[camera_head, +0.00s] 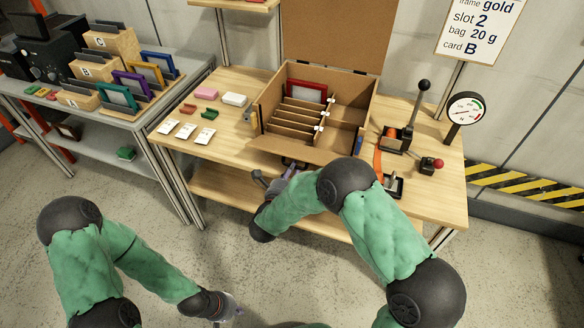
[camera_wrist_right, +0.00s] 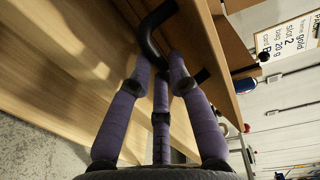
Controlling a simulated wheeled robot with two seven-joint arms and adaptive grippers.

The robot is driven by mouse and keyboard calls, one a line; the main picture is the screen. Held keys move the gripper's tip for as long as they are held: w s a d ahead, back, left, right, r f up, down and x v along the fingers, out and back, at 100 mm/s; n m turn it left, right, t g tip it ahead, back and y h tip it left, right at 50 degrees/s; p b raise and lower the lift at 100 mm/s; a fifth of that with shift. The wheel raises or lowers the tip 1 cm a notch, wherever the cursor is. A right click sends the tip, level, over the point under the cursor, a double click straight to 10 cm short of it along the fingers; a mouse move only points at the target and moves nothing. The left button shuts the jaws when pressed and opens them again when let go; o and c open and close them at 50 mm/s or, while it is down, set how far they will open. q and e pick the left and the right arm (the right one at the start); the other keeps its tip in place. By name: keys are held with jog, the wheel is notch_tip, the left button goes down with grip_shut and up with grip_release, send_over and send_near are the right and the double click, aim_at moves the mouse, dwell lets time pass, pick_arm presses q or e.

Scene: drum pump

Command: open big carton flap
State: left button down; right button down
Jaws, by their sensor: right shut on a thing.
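The big carton (camera_head: 312,113) stands on the wooden table, open at the top. Its large back flap (camera_head: 335,35) stands upright, and a front flap (camera_head: 290,150) slopes out and down toward me. Inside are several slots with dividers and a red frame (camera_head: 306,90). My right gripper (camera_head: 290,170) is at the front of the carton, low by the flap. In the right wrist view its purple fingers are shut on a black bent handle (camera_wrist_right: 152,35) beside a brown panel. The handle is mostly hidden in the head view. My left gripper (camera_head: 230,307) hangs low over the floor, away from the table.
A lever device (camera_head: 398,138), a gauge (camera_head: 465,108) and a red-knobbed device (camera_head: 430,165) stand right of the carton. White cards (camera_head: 186,131) and small coloured blocks lie left of it. A shelf with frames (camera_head: 118,97) stands further left.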

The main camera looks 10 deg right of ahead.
jog(key=shift+w+d+f+t+h+b, duration=0.25)
jog(key=shift+w+d+t+h+b, duration=0.05)
jog(key=shift+t+h+b, duration=0.25)
jog(key=c, duration=1.4)
grip_release()
jog(key=shift+o, duration=1.2)
jog(key=shift+w+d+f, duration=0.15)
jog(key=shift+w+f, duration=0.1)
jog(key=v, duration=1.2)
jog(key=shift+s, duration=0.2)
